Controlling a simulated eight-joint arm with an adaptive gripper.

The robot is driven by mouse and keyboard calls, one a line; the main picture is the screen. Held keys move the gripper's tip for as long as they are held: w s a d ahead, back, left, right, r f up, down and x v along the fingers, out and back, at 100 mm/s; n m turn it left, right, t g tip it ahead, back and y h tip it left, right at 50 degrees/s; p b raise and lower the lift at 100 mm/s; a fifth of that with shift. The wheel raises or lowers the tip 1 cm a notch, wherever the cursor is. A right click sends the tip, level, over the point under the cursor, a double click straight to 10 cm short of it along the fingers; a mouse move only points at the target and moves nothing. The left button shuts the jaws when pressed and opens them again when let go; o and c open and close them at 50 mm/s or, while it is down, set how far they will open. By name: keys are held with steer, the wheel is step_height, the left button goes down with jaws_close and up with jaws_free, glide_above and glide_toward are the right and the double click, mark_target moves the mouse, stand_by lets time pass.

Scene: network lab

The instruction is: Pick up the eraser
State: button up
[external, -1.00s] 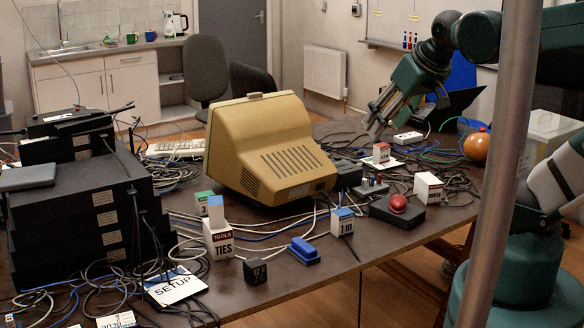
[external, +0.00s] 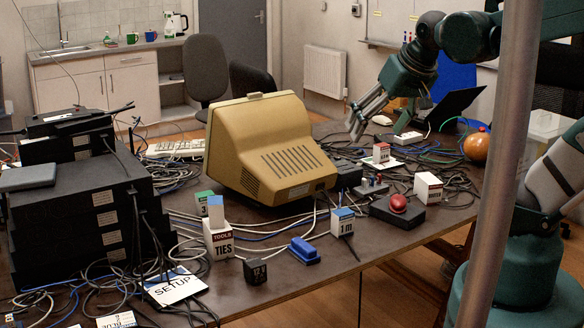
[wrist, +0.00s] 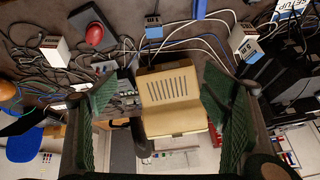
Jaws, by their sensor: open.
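The blue eraser (external: 303,251) lies on the dark table near its front edge, between a small black cube and a white-and-blue 1 m box. A blue shape that looks like the eraser (wrist: 200,9) shows at the top edge of the wrist view, partly cut off. My gripper (external: 377,130) is open and empty, raised behind the table's right half, far from the eraser. In the wrist view its two green-padded fingers (wrist: 158,98) stand wide apart with the beige monitor seen between them.
The bulky beige monitor (external: 265,150) stands mid-table, left of my gripper. The 1 m box (external: 342,222), black cube (external: 255,271) and TIES box (external: 218,240) surround the eraser. A red button box (external: 397,211) sits to the right. Loose cables cross the tabletop.

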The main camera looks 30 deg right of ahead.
steer(key=w+a+f+m+g+b, duration=0.2)
steer(key=w+a+f+m+g, duration=0.2)
steer(key=w+a+f+m, duration=0.45)
steer(key=m+g, duration=0.2)
steer(key=m, duration=0.5)
glide_above(300, 245)
steer(key=f, duration=1.4)
steer(key=shift+d+f+b, duration=0.2)
steer(key=shift+f+b, duration=0.1)
steer(key=shift+s+a+f+m, duration=0.1)
steer(key=shift+a+f+m, duration=0.15)
steer(key=shift+f, duration=0.25)
steer(key=shift+f+b, duration=0.35)
steer(key=shift+f, duration=0.95)
steer(key=shift+f+b, duration=0.9)
steer(key=shift+f, duration=1.7)
